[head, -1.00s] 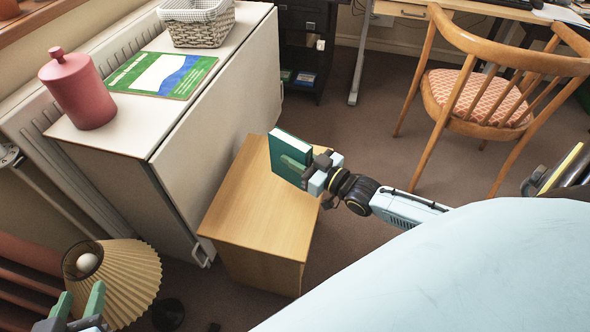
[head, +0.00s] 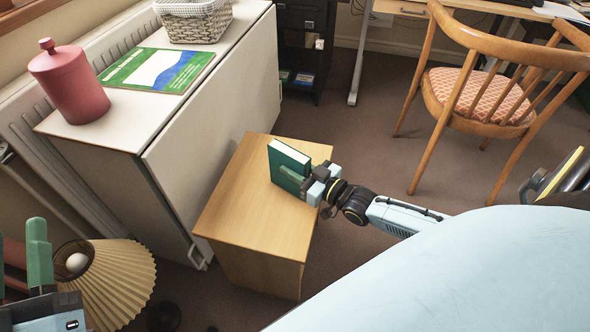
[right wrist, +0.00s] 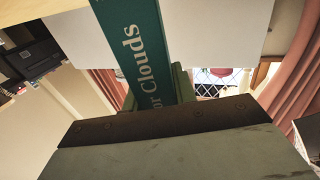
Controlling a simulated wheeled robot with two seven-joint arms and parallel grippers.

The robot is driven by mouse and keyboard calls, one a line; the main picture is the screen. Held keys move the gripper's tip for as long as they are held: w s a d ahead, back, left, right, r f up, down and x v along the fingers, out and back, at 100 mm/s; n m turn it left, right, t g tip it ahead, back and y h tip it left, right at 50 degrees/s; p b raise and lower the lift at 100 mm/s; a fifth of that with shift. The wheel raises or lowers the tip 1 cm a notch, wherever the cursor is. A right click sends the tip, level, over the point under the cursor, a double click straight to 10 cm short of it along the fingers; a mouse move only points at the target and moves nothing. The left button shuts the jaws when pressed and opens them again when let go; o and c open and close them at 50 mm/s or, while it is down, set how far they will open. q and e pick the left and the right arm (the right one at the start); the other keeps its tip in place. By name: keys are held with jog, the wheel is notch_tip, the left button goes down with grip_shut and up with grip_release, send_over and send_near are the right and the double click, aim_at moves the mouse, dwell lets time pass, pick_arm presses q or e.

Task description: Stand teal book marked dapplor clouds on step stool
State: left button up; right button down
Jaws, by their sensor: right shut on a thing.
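The teal book (head: 287,165) is upright over the wooden step stool (head: 250,215), toward its far right part. Its lower edge looks at or very near the stool top; I cannot tell whether it touches. My right gripper (head: 306,180) is shut on the book from the right side. In the right wrist view the teal spine (right wrist: 142,50) with "or Clouds" in pale letters runs between the fingers. My left gripper (head: 38,265) is at the lower left, away from the book; only part of it shows, and its opening is unclear.
A white cabinet (head: 215,130) stands left of the stool, with a red canister (head: 70,85), a green and blue book (head: 155,70) and a basket (head: 193,22) on top. A pleated lamp (head: 118,285) is lower left. A wooden chair (head: 480,95) stands at right.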

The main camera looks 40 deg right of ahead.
pick_arm(q)
jog(key=shift+r, duration=0.15)
pick_arm(e)
jog(key=shift+f, duration=0.1)
jog(key=c, duration=1.1)
grip_release()
pick_arm(q)
jog(key=shift+s+r+t, duration=0.1)
jog(key=shift+r+t, duration=0.05)
jog(key=shift+t, duration=0.15)
